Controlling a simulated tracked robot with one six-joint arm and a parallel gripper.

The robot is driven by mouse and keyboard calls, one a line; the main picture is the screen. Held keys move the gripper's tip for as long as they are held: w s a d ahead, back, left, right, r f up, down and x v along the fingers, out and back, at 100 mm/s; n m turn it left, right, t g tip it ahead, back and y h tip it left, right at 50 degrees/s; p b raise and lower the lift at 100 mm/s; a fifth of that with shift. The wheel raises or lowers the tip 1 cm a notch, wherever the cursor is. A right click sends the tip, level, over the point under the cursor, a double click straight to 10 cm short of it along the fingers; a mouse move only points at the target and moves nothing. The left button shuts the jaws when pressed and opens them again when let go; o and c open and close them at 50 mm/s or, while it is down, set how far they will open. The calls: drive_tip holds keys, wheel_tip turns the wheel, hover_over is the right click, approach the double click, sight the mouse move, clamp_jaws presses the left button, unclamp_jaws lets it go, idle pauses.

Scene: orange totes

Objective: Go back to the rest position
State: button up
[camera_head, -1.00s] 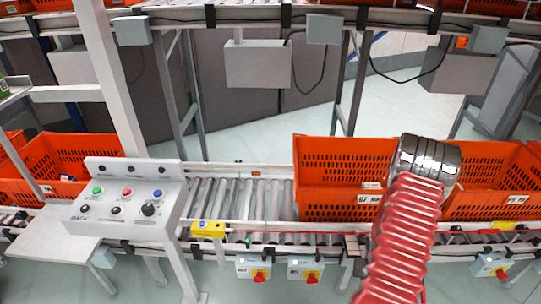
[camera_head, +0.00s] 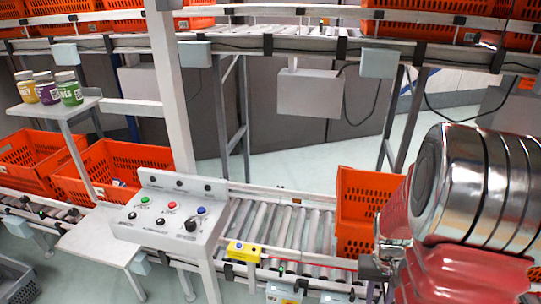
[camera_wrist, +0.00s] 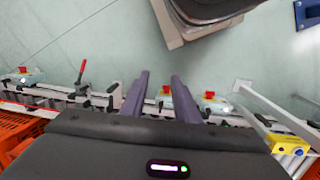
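My arm (camera_head: 470,190), with red ribbed sleeve and shiny metal rings, fills the right side of the head view, close to the camera. In the wrist view my gripper (camera_wrist: 159,75) shows two parallel grey-purple fingers with a clear gap between them. It is open and nothing is between the fingers. The floor and the conveyor's edge lie beyond the fingertips. The arm hides part of the orange tote (camera_head: 362,195) on the roller conveyor in the head view.
The lower roller conveyor (camera_head: 285,225) runs across the front, with a button panel (camera_head: 170,212) before it. Several jars stand on a small shelf (camera_head: 85,103) at left. Orange totes (camera_head: 105,165) sit at left and on the upper conveyor. A grey crate (camera_head: 15,280) is at lower left.

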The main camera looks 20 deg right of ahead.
drive_tip(key=s+a+r+n+t, duration=0.1)
drive_tip(key=a+r+n+t, duration=0.5)
drive_tip(key=a+r, duration=1.8)
drive_tip(key=shift+s+a+r+t, duration=0.3)
drive_tip(key=shift+a+r+t, duration=0.05)
drive_tip(key=shift+a+t, duration=0.25)
